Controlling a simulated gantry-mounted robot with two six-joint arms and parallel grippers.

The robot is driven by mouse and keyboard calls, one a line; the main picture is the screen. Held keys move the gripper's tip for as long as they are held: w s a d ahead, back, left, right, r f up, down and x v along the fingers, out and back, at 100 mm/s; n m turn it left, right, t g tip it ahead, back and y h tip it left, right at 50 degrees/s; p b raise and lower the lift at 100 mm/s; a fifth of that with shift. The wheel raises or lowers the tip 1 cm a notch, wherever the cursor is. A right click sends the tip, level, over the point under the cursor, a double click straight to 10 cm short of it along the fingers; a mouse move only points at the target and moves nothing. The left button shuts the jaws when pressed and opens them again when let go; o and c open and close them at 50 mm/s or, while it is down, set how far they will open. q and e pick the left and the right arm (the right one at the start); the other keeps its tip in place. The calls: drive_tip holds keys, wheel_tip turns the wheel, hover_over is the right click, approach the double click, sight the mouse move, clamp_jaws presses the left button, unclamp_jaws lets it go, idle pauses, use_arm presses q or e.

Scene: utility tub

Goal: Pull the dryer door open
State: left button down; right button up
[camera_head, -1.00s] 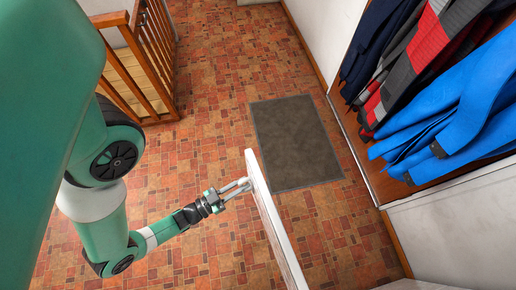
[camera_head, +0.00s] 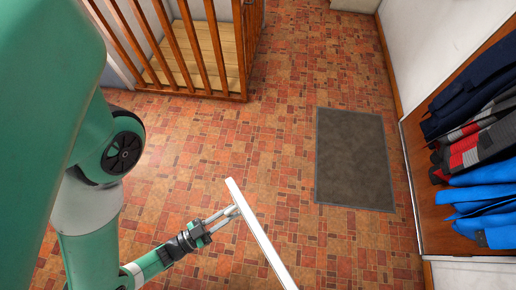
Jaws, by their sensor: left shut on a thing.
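The dryer door (camera_head: 258,232) shows as a white panel seen nearly edge-on at the bottom centre of the head view. It stands out over the brick floor, swung open. Its lower end runs out of the frame, and the dryer body is not in view. My left gripper (camera_head: 232,211) is at the door's upper left end, its fingers shut on the door near its free edge. My right gripper is not in view.
A wooden railing (camera_head: 190,50) stands at the upper left. A dark grey mat (camera_head: 353,158) lies on the brick floor (camera_head: 240,150). Clothes in blue (camera_head: 485,200), red and grey hang along the right wall. The floor left of the door is clear.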

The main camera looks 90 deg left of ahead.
use_arm(q)
drive_tip(key=shift+s+d+f, duration=0.1)
drive_tip(key=shift+s+f, duration=0.05)
idle(0.3)
drive_tip(key=c, duration=0.8)
unclamp_jaws()
drive_tip(key=shift+c, duration=0.2)
drive_tip(key=shift+s+d, duration=0.1)
drive_tip(key=shift+s, duration=0.05)
drive_tip(key=b+v, duration=0.1)
drive_tip(key=v, duration=1)
drive_tip(key=shift+d+b, duration=0.2)
drive_tip(key=shift+b, duration=0.15)
drive_tip(key=shift+s, duration=0.1)
